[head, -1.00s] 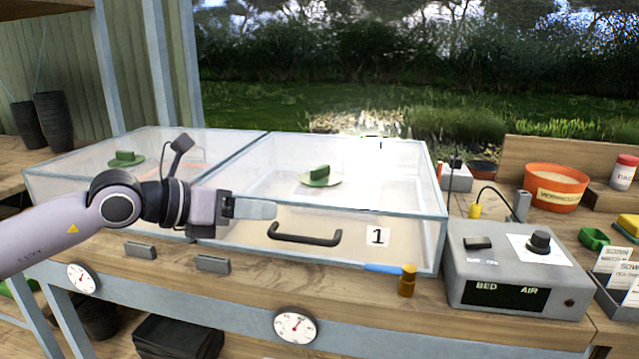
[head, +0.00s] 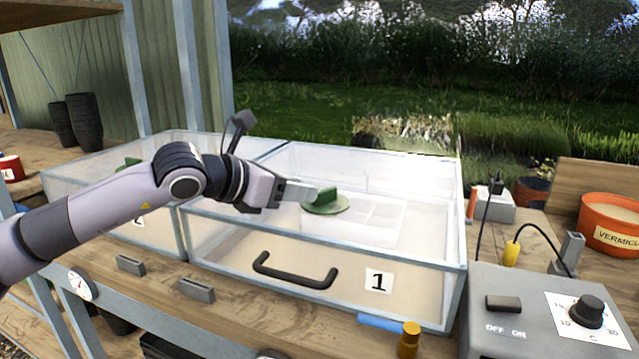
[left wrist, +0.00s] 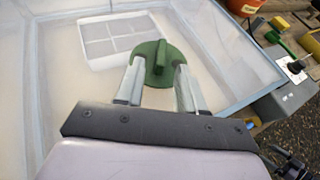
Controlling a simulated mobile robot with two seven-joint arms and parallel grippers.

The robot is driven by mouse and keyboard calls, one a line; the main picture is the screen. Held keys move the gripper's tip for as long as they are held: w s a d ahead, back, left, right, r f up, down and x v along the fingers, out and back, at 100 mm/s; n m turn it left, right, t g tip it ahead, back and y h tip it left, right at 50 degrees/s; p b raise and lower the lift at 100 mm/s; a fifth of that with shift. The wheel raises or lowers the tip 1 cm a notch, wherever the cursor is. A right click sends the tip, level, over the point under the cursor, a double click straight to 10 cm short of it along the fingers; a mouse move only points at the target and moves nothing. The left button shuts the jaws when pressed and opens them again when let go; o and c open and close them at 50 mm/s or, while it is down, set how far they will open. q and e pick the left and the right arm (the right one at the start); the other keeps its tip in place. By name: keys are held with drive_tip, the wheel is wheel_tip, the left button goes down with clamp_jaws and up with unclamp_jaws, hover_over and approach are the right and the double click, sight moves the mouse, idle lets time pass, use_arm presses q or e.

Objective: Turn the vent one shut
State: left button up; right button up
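Vent one is a green round disc with a raised grip bar (head: 325,203), on the clear lid of the box labelled 1 (head: 378,282). My left gripper (head: 308,192) reaches over that lid from the left, its fingertips close beside the vent. In the left wrist view the vent's disc and bar (left wrist: 159,62) show at and beyond the two pale fingertips (left wrist: 160,66). The fingers are apart, with the bar between their tips in the picture and gaps on both sides. I cannot tell whether they are down at the bar's height. My right gripper is not in view.
A second clear box (head: 150,222) with its own green vent (head: 133,163) stands at left, behind my left arm. A black handle (head: 295,272) is on box 1's front. A grey control unit (head: 530,315), cables and a vermiculite tub (head: 612,225) are at right.

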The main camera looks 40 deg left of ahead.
sight(325, 196)
use_arm(q)
drive_tip(key=shift+p+x, duration=0.85)
drive_tip(key=shift+x, duration=1.85)
clamp_jaws()
